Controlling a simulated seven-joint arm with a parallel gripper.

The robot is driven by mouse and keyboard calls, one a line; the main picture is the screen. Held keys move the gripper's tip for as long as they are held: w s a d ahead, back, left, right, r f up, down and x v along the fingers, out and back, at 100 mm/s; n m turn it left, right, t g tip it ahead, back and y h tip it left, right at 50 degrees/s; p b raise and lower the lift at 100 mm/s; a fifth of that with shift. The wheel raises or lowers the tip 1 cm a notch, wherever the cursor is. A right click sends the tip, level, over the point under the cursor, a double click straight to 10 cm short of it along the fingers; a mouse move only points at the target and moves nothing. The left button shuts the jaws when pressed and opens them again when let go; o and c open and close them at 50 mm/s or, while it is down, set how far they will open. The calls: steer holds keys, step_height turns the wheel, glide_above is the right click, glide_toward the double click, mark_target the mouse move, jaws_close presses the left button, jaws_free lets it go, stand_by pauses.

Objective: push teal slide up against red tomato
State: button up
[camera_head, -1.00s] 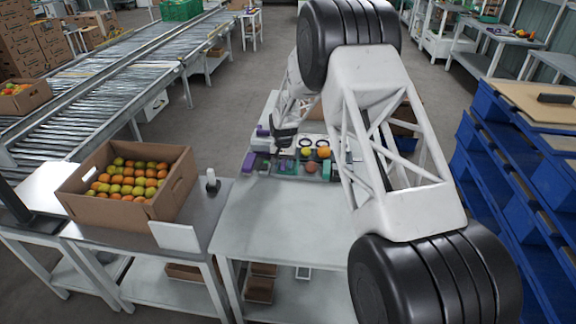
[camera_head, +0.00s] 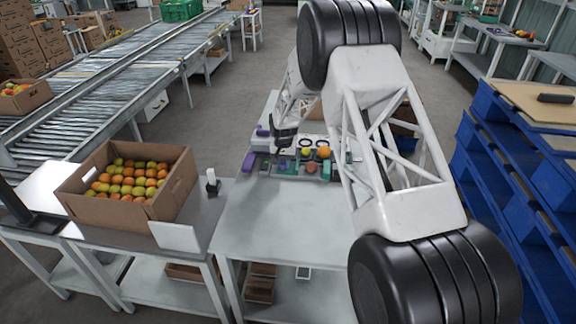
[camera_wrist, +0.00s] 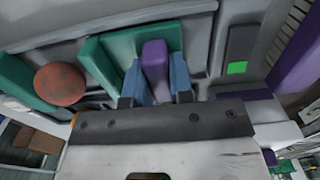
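In the wrist view the red tomato (camera_wrist: 60,84) sits in the fixture at the left, with a green block on its far side. The teal slide (camera_wrist: 100,66) stands to its right, its side plate very close to the tomato; I cannot tell whether they touch. A purple grip (camera_wrist: 155,62) rises at the slide. My gripper (camera_wrist: 158,82) has its blue-grey fingers on both sides of this grip, seemingly closed on it. In the head view the tomato (camera_head: 311,168) is small, and my dark gripper (camera_head: 284,138) is over the fixture to its left; the slide is hard to make out.
The near table top (camera_head: 270,225) is clear. A carton of fruit (camera_head: 125,208) stands at the left, and blue racks (camera_head: 490,150) at the right. A purple bar (camera_wrist: 298,55) is right of my gripper.

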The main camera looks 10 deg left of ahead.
mark_target(297, 165)
steer(key=shift+s+f, duration=0.1)
steer(key=shift+f, duration=0.1)
jaws_close()
steer(key=shift+s+d+f, duration=0.1)
steer(key=shift+d+f, duration=0.05)
steer(key=shift+d, duration=1.3)
steer(key=shift+s+d+f, duration=0.1)
steer(key=shift+d+f, duration=0.05)
steer(key=shift+d, duration=1.25)
stand_by(1.8)
steer(key=o, duration=0.7)
jaws_free()
steer(key=shift+o, duration=0.2)
steer(key=shift+w+a, duration=0.1)
steer(key=shift+a, duration=0.55)
steer(key=shift+r, duration=0.25)
steer(key=shift+w+r, duration=0.2)
steer(key=shift+r, duration=2.25)
